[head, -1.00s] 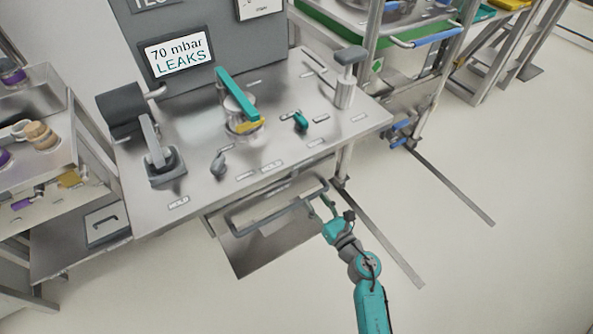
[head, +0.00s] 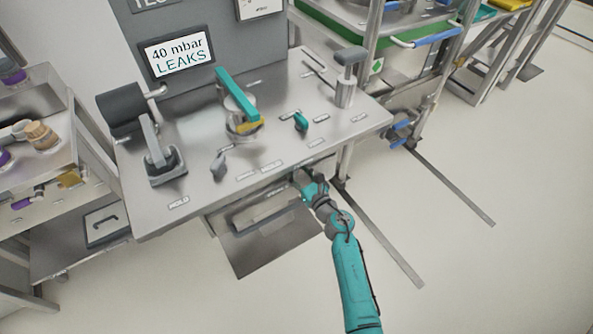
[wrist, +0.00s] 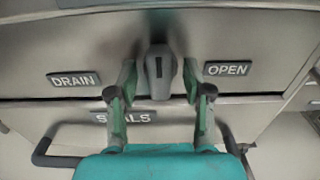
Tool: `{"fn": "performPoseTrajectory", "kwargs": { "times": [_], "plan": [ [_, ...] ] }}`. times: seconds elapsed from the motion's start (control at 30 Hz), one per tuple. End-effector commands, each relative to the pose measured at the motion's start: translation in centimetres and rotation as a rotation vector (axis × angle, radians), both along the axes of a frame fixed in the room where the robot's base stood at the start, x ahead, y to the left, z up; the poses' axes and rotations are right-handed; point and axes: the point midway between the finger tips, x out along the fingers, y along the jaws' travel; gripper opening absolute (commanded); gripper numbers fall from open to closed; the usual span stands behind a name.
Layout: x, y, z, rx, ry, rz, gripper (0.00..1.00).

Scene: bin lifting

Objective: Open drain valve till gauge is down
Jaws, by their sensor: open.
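The drain valve's grey lever knob (wrist: 160,85) stands upright in the wrist view, between the DRAIN label (wrist: 73,79) and the OPEN label (wrist: 227,68). My gripper (wrist: 159,70) is open, one finger on each side of the knob, with a gap visible at both sides. In the head view my gripper (head: 308,184) is at the bench's front face under the right part of the top, and the knob is hidden there. The gauge display (head: 178,54) reads 40 mbar LEAKS.
A drawer marked SEALS (wrist: 110,117) with a dark bar handle (wrist: 45,151) lies just below my gripper. The steel bench top (head: 205,190) overhangs it and carries several levers and a teal-handled clamp (head: 238,96).

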Motion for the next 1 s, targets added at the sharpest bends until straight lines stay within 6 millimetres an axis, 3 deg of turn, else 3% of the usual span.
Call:
{"fn": "performPoseTrajectory", "kwargs": {
  "times": [0.37, 0.6, 1.0],
  "plan": [
    [0.45, 0.35, -0.05, 0.000, 0.001, 0.000, 0.50],
    [0.43, 0.34, -0.05, 0.000, 0.001, 0.000, 0.00],
    [0.47, 0.29, -0.03, 0.041, 0.030, 0.000, 0.00]
  ]
}}
